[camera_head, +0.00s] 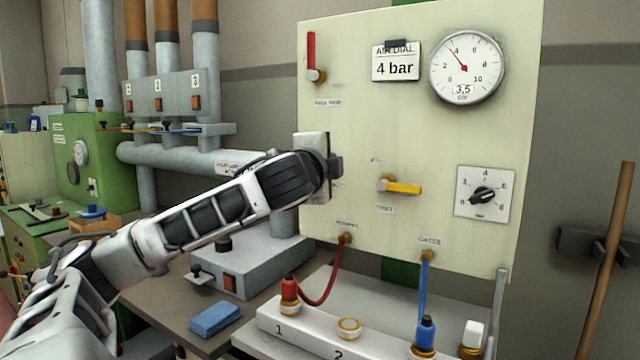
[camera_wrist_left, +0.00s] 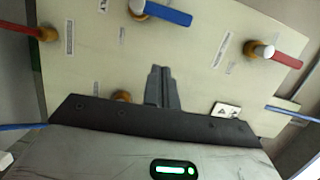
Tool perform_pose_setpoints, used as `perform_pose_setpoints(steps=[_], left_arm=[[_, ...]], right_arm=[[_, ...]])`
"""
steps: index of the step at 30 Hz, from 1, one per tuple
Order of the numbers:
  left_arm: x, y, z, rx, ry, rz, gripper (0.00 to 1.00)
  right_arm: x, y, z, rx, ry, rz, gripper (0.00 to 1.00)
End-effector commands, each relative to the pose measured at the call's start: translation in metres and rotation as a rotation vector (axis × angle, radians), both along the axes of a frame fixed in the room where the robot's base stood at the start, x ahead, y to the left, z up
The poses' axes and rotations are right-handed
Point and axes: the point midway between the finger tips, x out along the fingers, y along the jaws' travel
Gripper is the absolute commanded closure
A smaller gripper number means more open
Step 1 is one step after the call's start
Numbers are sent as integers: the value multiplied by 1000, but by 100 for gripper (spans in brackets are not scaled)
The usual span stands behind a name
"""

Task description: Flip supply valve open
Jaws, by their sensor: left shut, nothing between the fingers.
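A pale panel (camera_head: 440,130) carries several small lever valves; their labels are too small to read surely, so I cannot tell which is the supply valve. The red-handled valve (camera_head: 311,50) points up at top left; it also shows in the wrist view (camera_wrist_left: 285,58). The yellow-handled valve (camera_head: 402,188) points right, across. A blue-handled valve (camera_wrist_left: 165,13) shows in the wrist view; in the head view it is hidden behind my left gripper. My left gripper (camera_head: 337,166) is shut and empty in front of the panel, between the blue and yellow valves. My right gripper is out of view.
A round gauge (camera_head: 467,68), a card (camera_head: 396,62) and a black knob (camera_head: 482,195) are on the panel's right side. Red (camera_head: 325,290) and blue (camera_head: 424,300) hoses hang below it to a white block (camera_head: 380,345). A blue sponge (camera_head: 215,319) lies on the bench.

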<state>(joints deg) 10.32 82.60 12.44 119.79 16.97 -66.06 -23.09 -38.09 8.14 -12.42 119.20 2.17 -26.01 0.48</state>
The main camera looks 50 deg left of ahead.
Motion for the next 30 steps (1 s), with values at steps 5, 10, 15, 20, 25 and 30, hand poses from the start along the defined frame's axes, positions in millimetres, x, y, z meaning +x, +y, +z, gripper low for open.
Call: perform_pose_setpoints(steps=[5,10,15,20,25,30], left_arm=[[-27,-18,-5,-4,-4,-4,100],[-44,-29,-2,0,0,-3,100],[-49,-32,-1,2,2,-1,100],[-49,-32,0,1,3,-1,100],[-49,-32,0,2,2,-1,100],[-49,-31,0,2,2,-1,100]], right_arm=[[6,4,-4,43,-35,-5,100],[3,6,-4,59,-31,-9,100],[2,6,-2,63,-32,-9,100],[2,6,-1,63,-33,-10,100],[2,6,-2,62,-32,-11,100],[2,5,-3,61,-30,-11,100]])
